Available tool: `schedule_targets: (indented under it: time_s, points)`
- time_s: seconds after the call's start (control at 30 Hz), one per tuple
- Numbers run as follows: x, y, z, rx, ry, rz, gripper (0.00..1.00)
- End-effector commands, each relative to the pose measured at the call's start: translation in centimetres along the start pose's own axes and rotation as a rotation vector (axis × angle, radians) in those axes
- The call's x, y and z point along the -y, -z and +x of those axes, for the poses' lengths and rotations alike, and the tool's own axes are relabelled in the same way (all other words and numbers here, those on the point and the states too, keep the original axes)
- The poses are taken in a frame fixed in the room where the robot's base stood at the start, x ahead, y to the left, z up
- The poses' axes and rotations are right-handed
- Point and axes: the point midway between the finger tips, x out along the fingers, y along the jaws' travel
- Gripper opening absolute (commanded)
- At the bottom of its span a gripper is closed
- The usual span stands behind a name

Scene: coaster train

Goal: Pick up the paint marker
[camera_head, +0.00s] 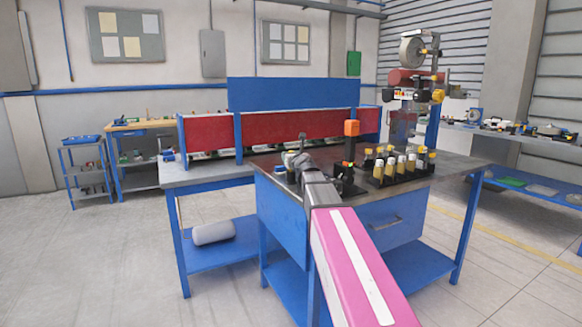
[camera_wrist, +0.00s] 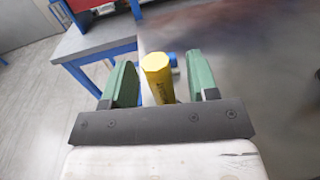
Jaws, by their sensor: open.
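A yellow faceted stick (camera_wrist: 157,76), which looks like the paint marker, stands end-on between my fingers in the wrist view. My gripper (camera_wrist: 161,72) is open, with one green finger on each side of the stick and a visible gap to each. I cannot tell how far along the fingers the stick reaches. In the head view my gripper (camera_head: 297,160) is over the left part of the grey workbench top (camera_head: 268,162), and I cannot make out the marker there.
A black rack (camera_head: 402,180) of yellow-topped bottles stands right of my gripper. A blue panel (camera_head: 290,94) and red boards (camera_head: 275,135) rise behind. The bench's right end has bare room.

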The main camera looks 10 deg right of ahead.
Motion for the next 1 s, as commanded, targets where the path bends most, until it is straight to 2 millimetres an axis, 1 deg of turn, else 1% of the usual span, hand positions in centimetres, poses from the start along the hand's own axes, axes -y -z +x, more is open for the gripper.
schedule_targets:
  time_s: [0.03,0.23,0.27,0.3,0.37,0.4,0.43,0.77,1.0]
  points:
    - [0.02,-0.01,0.52,0.0,0.0,0.0,0.54]
    - [-0.02,-0.01,0.44,0.0,0.0,0.0,0.54]
    - [-0.02,-0.01,0.43,0.0,0.0,0.0,0.51]
    - [-0.02,-0.01,0.43,0.0,0.0,0.0,0.38]
    - [-0.03,-0.01,0.43,0.0,0.0,0.0,0.18]
    - [-0.03,-0.02,0.43,0.0,0.0,0.0,0.05]
    - [-0.03,-0.02,0.43,0.0,0.0,0.0,0.01]
    - [0.03,-0.07,0.46,0.001,0.0,0.0,0.0]
    - [0.78,-0.73,0.79,0.002,-0.001,0.0,0.0]
